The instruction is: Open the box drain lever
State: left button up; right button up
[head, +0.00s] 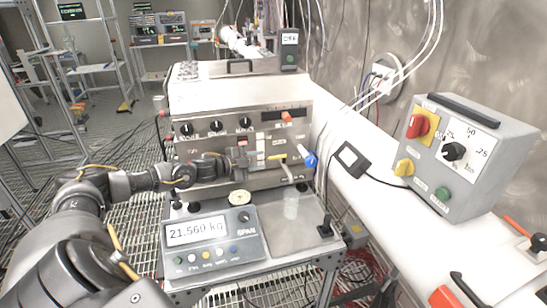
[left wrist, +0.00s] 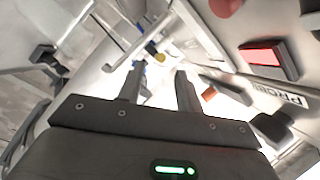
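The steel box (head: 243,118) stands on a bench and has a control panel on its front. A yellow lever (head: 277,156) sits low on that front, above a bent spout (head: 288,173). A blue handle (head: 308,158) is at the box's right corner. I cannot tell which is labelled as the drain. My left gripper (head: 242,158) is in front of the panel, left of the yellow lever. In the left wrist view its fingers (left wrist: 160,78) are apart with nothing between them. A small yellow end (left wrist: 160,57) shows beyond them. My right gripper is not in view.
A scale display reading 21.560 kg (head: 210,238) is at the front. A grey switch box (head: 468,150) and a small black-framed display (head: 350,159) rest on the white ledge at right.

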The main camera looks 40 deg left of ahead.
aim_at(270, 158)
pick_arm(q)
jog(key=p+x, duration=0.1)
jog(key=x, duration=0.5)
jog(key=shift+r, duration=0.15)
jog(key=shift+w+d+f+p, duration=0.15)
jog(key=shift+w+f+p, duration=0.2)
jog(key=shift+w, duration=0.25)
jog(key=shift+r, duration=0.1)
jog(key=shift+c, duration=0.4)
grip_shut()
